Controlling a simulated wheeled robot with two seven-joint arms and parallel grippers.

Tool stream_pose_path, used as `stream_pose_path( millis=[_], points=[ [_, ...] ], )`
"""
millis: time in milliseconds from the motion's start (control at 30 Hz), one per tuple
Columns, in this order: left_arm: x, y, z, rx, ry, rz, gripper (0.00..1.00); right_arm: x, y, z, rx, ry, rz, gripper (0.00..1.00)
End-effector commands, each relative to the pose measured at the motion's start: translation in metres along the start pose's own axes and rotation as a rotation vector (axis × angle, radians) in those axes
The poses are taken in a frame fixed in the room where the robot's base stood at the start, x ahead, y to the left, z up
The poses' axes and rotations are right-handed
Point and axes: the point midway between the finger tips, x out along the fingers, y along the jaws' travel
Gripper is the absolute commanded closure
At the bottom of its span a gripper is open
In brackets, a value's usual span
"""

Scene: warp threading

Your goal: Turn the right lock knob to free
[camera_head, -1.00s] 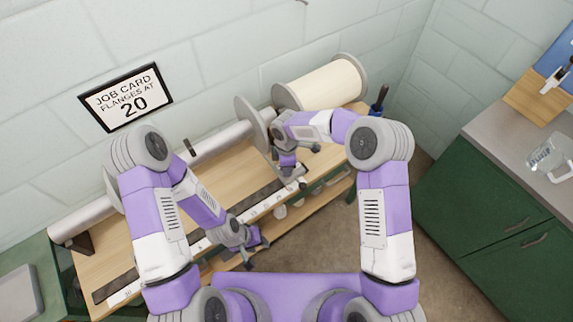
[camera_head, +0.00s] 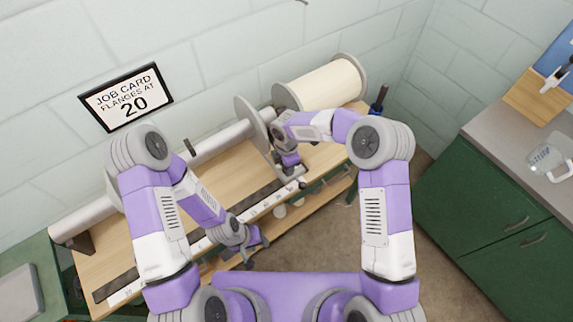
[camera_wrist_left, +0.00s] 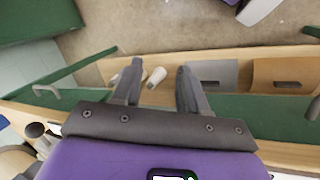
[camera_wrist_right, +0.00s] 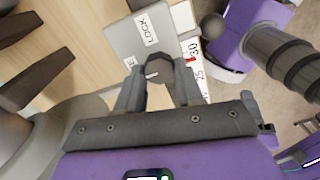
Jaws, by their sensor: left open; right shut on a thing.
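The right lock knob (camera_wrist_right: 155,72) is a small grey round piece with a pale mark, between the fingertips of my right gripper (camera_wrist_right: 157,80). The gripper is shut on it. A grey plate marked LOCK (camera_wrist_right: 135,42) lies just beyond the fingertips. In the head view my right gripper (camera_head: 290,170) is low beside the right grey flange disc (camera_head: 248,115); the arm largely hides the knob there. My left gripper (camera_wrist_left: 158,85) is open and empty above the bench's front; it also shows in the head view (camera_head: 247,260).
A numbered scale strip (camera_head: 262,207) runs along the bench. A cream thread spool (camera_head: 325,85) stands at the back right. A job card (camera_head: 126,97) on the wall reads flanges at 20. A green cabinet (camera_head: 480,205) stands at the right.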

Motion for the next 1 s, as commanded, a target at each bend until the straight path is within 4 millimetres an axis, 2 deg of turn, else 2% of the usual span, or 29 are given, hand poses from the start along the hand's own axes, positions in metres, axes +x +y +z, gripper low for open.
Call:
stream_pose_path(
  millis=[100, 133, 300, 633, 1000],
  points=[
    [0.000, 0.000, 0.000, 0.000, 0.000, 0.000, 0.57, -0.001, 0.001, 0.000, -0.003, -0.001, 0.003, 0.94],
    [0.000, 0.000, 0.000, 0.000, 0.000, 0.000, 0.57, -0.001, 0.001, 0.000, -0.003, -0.001, 0.003, 0.61],
    [0.000, 0.000, 0.000, 0.000, 0.000, 0.000, 0.57, -0.001, 0.001, 0.000, -0.002, -0.001, 0.002, 0.38],
    [-0.001, 0.000, 0.000, 0.000, 0.000, 0.000, 0.57, -0.006, 0.001, 0.000, 0.000, -0.001, 0.002, 0.38],
    [-0.006, 0.002, 0.000, 0.000, 0.000, 0.000, 0.57, -0.064, 0.001, 0.000, 0.000, -0.001, 0.004, 0.38]
  ],
)
